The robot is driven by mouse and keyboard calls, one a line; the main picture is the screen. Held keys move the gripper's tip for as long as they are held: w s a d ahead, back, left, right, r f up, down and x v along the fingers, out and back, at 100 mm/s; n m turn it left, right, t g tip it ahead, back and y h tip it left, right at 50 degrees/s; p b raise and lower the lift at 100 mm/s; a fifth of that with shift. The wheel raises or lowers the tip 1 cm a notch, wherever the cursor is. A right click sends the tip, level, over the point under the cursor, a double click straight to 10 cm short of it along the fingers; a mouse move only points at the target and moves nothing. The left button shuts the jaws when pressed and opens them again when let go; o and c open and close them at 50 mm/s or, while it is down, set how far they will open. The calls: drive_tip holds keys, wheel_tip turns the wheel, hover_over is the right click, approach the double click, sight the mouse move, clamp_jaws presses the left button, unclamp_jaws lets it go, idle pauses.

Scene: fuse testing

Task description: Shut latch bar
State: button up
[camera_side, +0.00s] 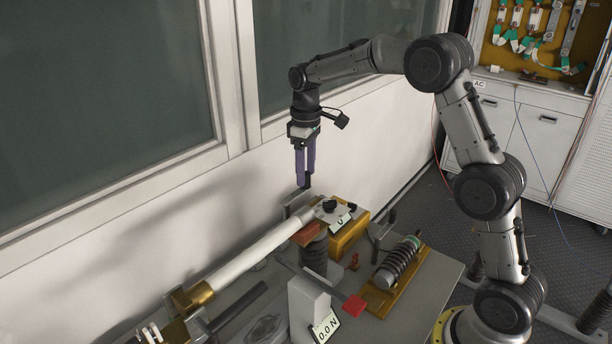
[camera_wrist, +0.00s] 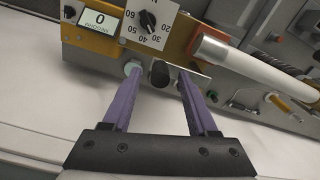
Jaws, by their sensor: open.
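My gripper (camera_side: 306,184) points down at the back of the test fixture, its purple fingers apart and empty. In the wrist view the fingertips (camera_wrist: 160,76) lie either side of a black knob (camera_wrist: 159,73); I cannot tell whether they touch it. A grey metal plate (camera_side: 296,203) stands just below the gripper at the fixture's back edge. I cannot tell for certain which part is the latch bar. A long white tube, the fuse (camera_side: 262,248), lies along the fixture; it also shows in the wrist view (camera_wrist: 240,63).
A ribbed insulator on a yellow base (camera_side: 408,285), a red-tipped lever (camera_side: 354,306) and a white readout box (camera_side: 308,308) stand nearby. The window wall is close behind my gripper.

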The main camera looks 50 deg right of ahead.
drive_tip(key=shift+f, duration=0.95)
clamp_jaws()
drive_tip(key=shift+r, duration=0.1)
idle(0.7)
